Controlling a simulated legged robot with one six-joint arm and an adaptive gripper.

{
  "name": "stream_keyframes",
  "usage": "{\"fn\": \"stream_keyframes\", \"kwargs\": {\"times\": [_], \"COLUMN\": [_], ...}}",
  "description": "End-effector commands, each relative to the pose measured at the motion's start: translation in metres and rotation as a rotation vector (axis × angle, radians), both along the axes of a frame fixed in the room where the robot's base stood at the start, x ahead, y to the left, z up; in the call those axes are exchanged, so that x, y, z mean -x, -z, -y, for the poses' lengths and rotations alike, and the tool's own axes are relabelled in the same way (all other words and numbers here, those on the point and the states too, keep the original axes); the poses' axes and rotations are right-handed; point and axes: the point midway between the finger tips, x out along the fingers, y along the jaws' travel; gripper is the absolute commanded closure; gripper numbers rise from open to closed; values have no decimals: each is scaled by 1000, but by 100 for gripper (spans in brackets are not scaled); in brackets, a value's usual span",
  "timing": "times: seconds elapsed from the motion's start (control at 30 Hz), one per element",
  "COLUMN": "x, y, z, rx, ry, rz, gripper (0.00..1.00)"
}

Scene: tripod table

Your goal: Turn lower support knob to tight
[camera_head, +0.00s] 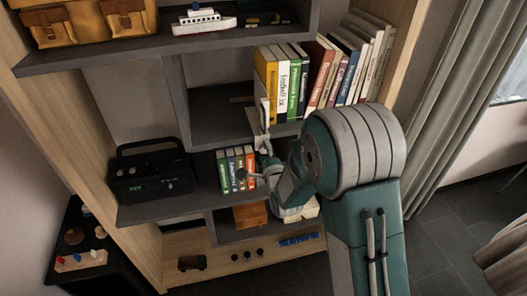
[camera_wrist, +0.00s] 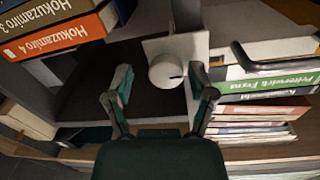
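In the wrist view a round white knob (camera_wrist: 166,73) sits on a pale plate (camera_wrist: 195,46). A short dark mark shows on the knob's right side. My gripper (camera_wrist: 160,69) is open, with one finger to the left of the knob and one close to its right side. The left finger is clearly apart from it; I cannot tell whether the right finger touches. In the head view a white support (camera_head: 263,112) stands upright at the shelf edge, with my gripper (camera_head: 257,172) just below it. My gripper and arm hide the knob there.
Upright books (camera_head: 240,168) stand on the shelf left of my gripper, and more books (camera_head: 318,75) fill the shelf above. A black radio (camera_head: 150,172) sits farther left.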

Motion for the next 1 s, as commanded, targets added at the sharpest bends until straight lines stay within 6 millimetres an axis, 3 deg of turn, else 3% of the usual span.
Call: {"fn": "stream_keyframes", "kwargs": {"times": [0.4,0.8,1.0], "x": [7,81,107], "y": [-3,-6,-7], "z": [-1,23,31], "rx": [1,1,1], "ry": [-4,-3,-3], "rz": [7,4,4], "gripper": [24,24,24]}}
